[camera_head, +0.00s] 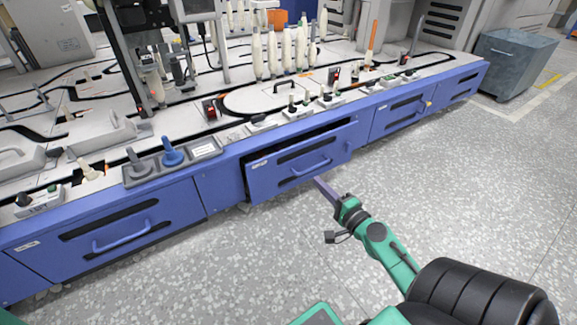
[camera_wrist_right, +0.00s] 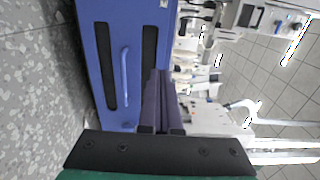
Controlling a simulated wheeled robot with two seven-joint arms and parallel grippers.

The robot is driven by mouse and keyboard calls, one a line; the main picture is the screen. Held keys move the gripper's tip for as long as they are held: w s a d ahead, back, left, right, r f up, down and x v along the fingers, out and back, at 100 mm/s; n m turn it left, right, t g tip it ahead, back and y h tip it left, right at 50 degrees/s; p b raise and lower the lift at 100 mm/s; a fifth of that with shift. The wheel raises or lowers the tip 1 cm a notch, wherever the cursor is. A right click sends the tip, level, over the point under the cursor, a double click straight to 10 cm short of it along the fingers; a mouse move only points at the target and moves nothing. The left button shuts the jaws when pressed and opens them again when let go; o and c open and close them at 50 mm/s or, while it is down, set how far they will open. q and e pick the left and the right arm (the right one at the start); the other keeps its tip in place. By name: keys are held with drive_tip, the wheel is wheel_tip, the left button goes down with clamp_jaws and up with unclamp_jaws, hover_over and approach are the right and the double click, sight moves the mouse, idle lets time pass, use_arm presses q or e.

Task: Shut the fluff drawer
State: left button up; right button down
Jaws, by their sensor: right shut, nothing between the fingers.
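A blue drawer (camera_head: 268,181) in the middle of the blue cabinet front stands partly open, with a dark gap along its top and left side. It has a curved blue handle and two dark slots; its label is too small to read. My right gripper (camera_head: 319,182) is shut and empty, with its fingertips close to the drawer's front, right of and below the handle in the head view. In the right wrist view the drawer front (camera_wrist_right: 125,28) lies ahead of the shut fingers (camera_wrist_right: 160,75). I cannot tell whether they touch it. My left gripper is not in view.
Another blue drawer (camera_head: 140,215) to the left and one (camera_head: 398,112) to the right sit flush. The machine top (camera_head: 225,125) carries white bobbins (camera_head: 272,50) and blue and grey pegs. A grey bin (camera_head: 512,65) stands at the far right. The speckled floor (camera_head: 450,180) before the cabinet is clear.

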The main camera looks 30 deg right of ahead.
drive_tip(key=p, duration=0.2)
approach(288, 152)
drive_tip(key=w+p, duration=0.1)
drive_tip(key=w, duration=0.5)
drive_tip(key=shift+w, duration=0.4)
drive_tip(key=w, duration=0.2)
drive_tip(key=shift+w+d+b, duration=0.1)
drive_tip(key=shift+w+b, duration=0.2)
drive_tip(key=shift+b, duration=0.05)
